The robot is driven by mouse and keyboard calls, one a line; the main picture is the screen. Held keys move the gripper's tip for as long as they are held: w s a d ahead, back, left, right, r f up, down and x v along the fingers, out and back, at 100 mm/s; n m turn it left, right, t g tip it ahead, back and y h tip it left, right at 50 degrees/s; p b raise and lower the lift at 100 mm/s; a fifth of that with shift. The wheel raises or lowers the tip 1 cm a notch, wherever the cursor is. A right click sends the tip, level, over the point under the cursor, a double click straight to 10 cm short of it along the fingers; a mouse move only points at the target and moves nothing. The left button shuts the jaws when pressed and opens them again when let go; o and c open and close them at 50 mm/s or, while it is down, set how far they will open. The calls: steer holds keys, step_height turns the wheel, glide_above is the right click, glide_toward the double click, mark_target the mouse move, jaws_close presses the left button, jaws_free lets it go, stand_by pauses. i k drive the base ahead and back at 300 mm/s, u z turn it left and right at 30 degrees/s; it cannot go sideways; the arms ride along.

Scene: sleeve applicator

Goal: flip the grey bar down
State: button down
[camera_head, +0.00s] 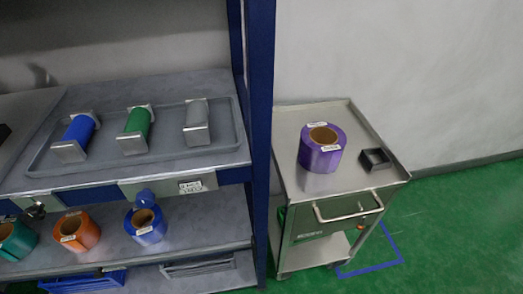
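A grey bar (196,112) with a metal end piece (197,135) is at the right end of a grey tray on the upper shelf. It lies beside a green bar (137,124) and a blue bar (79,131), each with metal end brackets. The grey bar runs from the back of the tray towards its front; whether it is raised or flat is hard to tell. My gripper is not in view.
The tray (38,167) sits on a shelf with a blue upright post (261,120) at its right. Below are teal, orange and blue rolls (146,224). A metal cart (347,112) holds a purple roll (322,148) and a dark square holder (375,159). Green floor is free at right.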

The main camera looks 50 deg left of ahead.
mark_target(100, 266)
steer(key=u, duration=3.15)
